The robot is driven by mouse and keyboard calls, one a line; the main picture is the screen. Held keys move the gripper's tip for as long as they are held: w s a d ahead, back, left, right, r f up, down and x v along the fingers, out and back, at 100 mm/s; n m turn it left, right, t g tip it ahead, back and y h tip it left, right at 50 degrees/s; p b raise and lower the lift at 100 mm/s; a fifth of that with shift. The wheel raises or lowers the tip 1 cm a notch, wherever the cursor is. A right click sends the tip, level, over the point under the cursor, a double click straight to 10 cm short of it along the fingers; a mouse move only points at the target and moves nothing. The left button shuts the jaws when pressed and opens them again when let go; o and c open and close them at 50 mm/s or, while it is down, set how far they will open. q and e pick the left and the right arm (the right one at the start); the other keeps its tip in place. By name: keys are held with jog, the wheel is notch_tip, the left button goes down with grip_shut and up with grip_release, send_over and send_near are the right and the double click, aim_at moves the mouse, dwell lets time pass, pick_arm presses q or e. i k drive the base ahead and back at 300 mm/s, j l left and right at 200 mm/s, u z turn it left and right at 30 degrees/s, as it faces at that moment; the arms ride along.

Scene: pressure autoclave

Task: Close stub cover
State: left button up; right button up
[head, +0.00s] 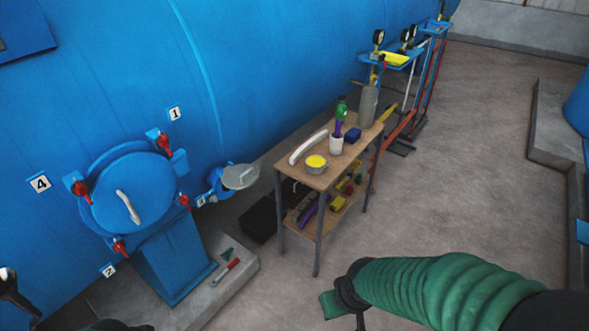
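A small blue stub (216,183) sticks out of the big blue vessel, left of the wooden table. A round grey cover (240,176) sits at its right end, tilted and facing up; I cannot tell how far it is swung from the opening. A large round blue hatch (130,190) with a white handle and several red clamps is to its left and looks shut. My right gripper (343,305) is low in the middle, well away from the cover; its fingers are not clear. At the lower left, a dark part (15,290) seems to belong to my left arm.
A wooden table (345,172) with a yellow-topped tin, white cup, grey bottle and curved white piece stands right of the stub. A black box (262,218) lies beside it. A red-handled tool (226,271) lies on the concrete ledge.

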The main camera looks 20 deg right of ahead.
aim_at(242, 175)
jog(key=i+l, duration=0.2)
jog(key=i, duration=0.3)
jog(key=i+l, duration=0.25)
jog(key=i, duration=0.25)
